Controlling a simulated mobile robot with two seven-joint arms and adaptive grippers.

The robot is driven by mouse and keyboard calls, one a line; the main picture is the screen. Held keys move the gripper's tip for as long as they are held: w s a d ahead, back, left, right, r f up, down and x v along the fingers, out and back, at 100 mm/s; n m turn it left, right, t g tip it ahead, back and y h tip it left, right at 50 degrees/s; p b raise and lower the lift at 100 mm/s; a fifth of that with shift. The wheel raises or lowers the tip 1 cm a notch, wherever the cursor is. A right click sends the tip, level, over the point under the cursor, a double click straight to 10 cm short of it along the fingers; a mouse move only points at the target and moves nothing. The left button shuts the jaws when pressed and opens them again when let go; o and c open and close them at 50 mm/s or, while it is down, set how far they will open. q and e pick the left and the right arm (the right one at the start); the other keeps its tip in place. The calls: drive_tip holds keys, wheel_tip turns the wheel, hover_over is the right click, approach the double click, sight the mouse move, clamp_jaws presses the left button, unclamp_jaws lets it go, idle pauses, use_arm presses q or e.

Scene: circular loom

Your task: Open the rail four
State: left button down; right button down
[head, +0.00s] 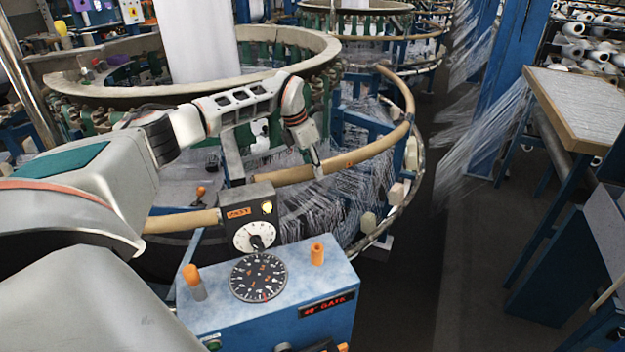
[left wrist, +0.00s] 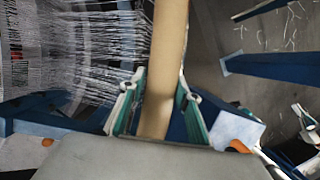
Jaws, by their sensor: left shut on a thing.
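A curved tan rail (head: 385,140) runs around the near side of the circular loom. One section ends near the control box, and another tan section (head: 180,222) continues to the left beyond it. No number can be read on either section. My left gripper (head: 277,174) reaches down over the rail by the box, with a finger at each side. In the left wrist view the rail (left wrist: 167,50) passes between the two fingers (left wrist: 158,110), and the gripper is shut on it. The exact contact is partly hidden. My right gripper is not in view.
A blue control box (head: 330,270) with a black dial (head: 257,278) and orange knobs stands close below the gripper. White threads (head: 325,205) hang inside the rail. A dark floor aisle (head: 410,270) is clear to the right, before a blue-framed table (head: 575,110).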

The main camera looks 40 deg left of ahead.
use_arm(q)
drive_tip(key=shift+g, duration=0.6)
drive_tip(key=r, duration=0.2)
drive_tip(key=w+r, duration=0.1)
drive_tip(key=r, duration=0.4)
drive_tip(key=shift+w+a+r, duration=0.2)
drive_tip(key=shift+w, duration=0.1)
drive_tip(key=shift+r, duration=0.4)
drive_tip(key=c, duration=1.5)
unclamp_jaws()
drive_tip(key=shift+o, duration=0.2)
drive_tip(key=v, duration=1.2)
drive_tip(key=shift+a, duration=0.15)
drive_tip(key=shift+w, duration=0.15)
